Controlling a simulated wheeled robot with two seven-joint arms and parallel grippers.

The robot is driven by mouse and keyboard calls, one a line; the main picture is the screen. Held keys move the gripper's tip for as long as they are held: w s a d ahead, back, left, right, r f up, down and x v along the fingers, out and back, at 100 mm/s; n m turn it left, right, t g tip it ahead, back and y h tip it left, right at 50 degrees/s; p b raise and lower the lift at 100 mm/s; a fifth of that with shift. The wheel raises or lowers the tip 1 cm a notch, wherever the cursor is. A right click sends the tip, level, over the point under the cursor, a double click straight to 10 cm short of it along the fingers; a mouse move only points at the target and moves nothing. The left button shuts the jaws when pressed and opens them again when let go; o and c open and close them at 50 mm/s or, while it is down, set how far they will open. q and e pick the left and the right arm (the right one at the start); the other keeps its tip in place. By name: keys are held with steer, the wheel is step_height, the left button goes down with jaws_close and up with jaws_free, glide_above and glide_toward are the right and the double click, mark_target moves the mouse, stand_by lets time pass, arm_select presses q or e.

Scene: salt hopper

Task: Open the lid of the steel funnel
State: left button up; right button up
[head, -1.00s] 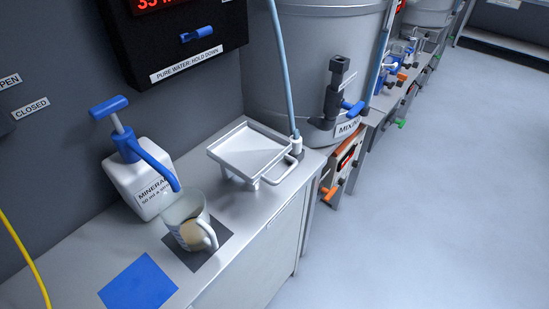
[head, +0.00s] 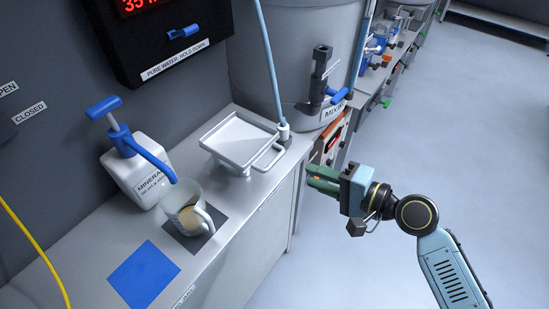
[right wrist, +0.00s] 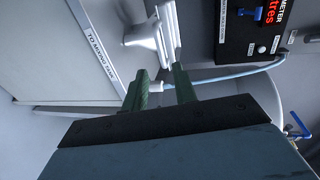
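The steel funnel (head: 236,143) stands on the counter. It has a square, tray-like top lying flat, and a loop handle (head: 272,157) sticks out on its right side. Its lid looks shut. In the right wrist view the funnel (right wrist: 150,38) shows pale and sideways, beyond the fingertips. My right gripper (head: 314,180) is to the right of the funnel, off the counter's front edge, apart from the handle. Its green fingers (right wrist: 160,82) are apart with nothing between them. My left gripper is not in view.
A blue hose (head: 268,65) runs down to a fitting behind the handle. A mug (head: 183,212) and a blue-pump mineral bottle (head: 138,172) stand to the left on the counter. A large grey tank (head: 285,55) stands behind. Open floor lies to the right.

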mark_target(276, 162)
steer(key=x, duration=1.1)
steer(key=shift+w+a+f+p, duration=0.15)
steer(key=shift+w+a+p, duration=0.1)
steer(key=shift+a+p, duration=0.05)
jaws_close()
